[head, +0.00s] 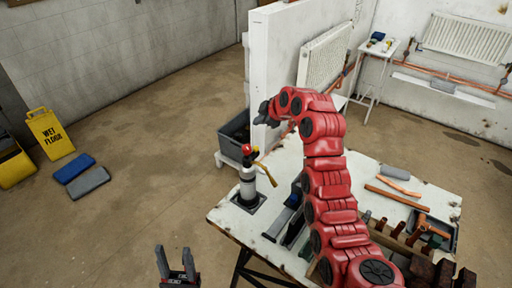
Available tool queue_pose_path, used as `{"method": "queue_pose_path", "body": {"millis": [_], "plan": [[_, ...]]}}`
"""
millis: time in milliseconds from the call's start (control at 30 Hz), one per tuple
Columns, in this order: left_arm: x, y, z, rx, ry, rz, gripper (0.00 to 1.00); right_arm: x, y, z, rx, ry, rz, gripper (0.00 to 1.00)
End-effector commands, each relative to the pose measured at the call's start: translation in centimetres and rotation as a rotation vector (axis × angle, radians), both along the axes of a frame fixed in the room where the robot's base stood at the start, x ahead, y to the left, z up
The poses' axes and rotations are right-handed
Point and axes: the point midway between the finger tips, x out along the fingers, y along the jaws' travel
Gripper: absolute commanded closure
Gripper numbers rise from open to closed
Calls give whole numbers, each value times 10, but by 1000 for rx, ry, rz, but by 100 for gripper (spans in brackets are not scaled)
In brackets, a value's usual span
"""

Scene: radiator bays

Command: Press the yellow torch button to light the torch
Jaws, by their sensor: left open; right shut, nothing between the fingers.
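The torch (248,185) stands upright on a dark square base at the left corner of the white worktable. It has a pale cylinder, a red knob on top and a brass-coloured tube slanting down to the right. I cannot make out the yellow button clearly. No flame shows. My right gripper (263,113) is shut and empty at the end of the red arm. It appears above and slightly right of the torch in the picture, apart from it. My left gripper (175,264) is open and empty at the bottom, left of the table's front edge.
The worktable (285,168) carries a grey clamp-like tool (290,210), copper pipes (398,194) and a tool tray (436,232). A dark crate (235,135) stands behind the torch by a white partition (275,60). A yellow wet-floor sign (50,132) stands at left.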

Motion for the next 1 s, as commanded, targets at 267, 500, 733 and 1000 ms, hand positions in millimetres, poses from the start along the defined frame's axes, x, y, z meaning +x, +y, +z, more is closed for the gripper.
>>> {"method": "queue_pose_path", "body": {"millis": [267, 500, 733, 1000], "plan": [[0, 0, 7, 0, 0, 0, 50, 0, 0, -28, 1, 0, -1, 100], [0, 0, -4, 0, 0, 0, 50, 0, 0, -71, 0, -1, -1, 100], [0, 0, -15, 0, 0, 0, 50, 0, 0, -82, 1, -2, -1, 100], [0, 0, -13, 0, 0, 0, 50, 0, 0, -81, 0, -2, -1, 100]]}}
